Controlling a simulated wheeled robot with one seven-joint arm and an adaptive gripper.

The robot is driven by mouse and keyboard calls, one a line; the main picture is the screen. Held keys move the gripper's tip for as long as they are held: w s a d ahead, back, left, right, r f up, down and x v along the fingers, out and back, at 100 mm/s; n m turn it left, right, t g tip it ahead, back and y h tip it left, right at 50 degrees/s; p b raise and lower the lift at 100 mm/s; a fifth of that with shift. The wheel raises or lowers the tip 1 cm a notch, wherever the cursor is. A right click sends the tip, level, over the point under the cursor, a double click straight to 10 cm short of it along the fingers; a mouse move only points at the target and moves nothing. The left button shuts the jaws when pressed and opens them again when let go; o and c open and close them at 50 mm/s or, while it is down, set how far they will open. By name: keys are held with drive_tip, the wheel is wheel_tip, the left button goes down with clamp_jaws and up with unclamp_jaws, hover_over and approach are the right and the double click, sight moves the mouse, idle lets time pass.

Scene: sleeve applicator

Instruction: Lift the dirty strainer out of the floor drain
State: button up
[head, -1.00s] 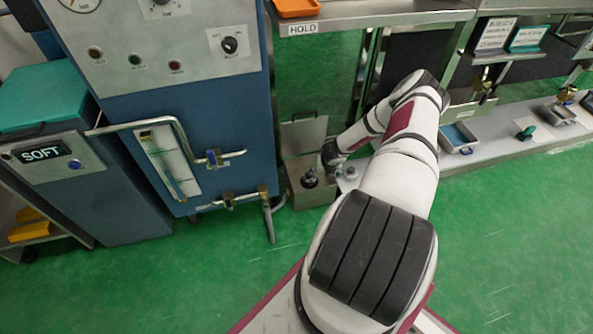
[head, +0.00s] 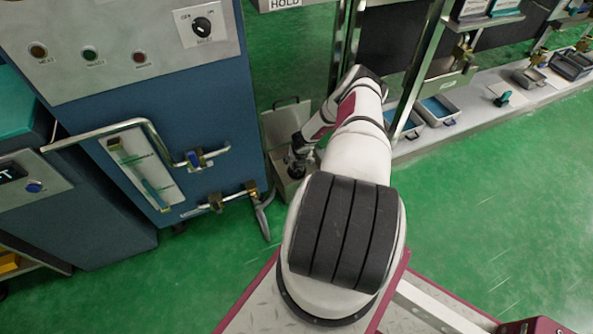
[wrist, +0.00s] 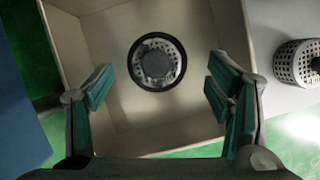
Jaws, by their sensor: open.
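The dirty strainer (wrist: 157,62) is a round, grey, stained perforated piece with a dark ring. It sits at the bottom of an open, square, beige-grey drain box (wrist: 80,55) in the wrist view. My gripper (wrist: 160,82) is open and empty, its two green-padded fingers apart on either side below the strainer in the picture. The fingers do not touch it. In the head view my gripper (head: 296,160) is small and dark over the drain box (head: 279,185), and the strainer cannot be made out there.
A cleaner perforated strainer (wrist: 298,62) stands on a pale surface right of the box. In the head view a blue cabinet (head: 170,90) with valves and pipes (head: 215,200) is close on the left. Shelving (head: 405,70) and trays (head: 437,108) are on the right. Green floor is clear in front.

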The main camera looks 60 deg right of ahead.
sight(297, 167)
drive_tip(key=shift+a+b+x, duration=0.2)
drive_tip(key=shift+b+x, duration=1.6)
drive_tip(key=shift+x, duration=0.85)
drive_tip(key=shift+c, duration=0.4)
drive_tip(key=c, duration=1.2)
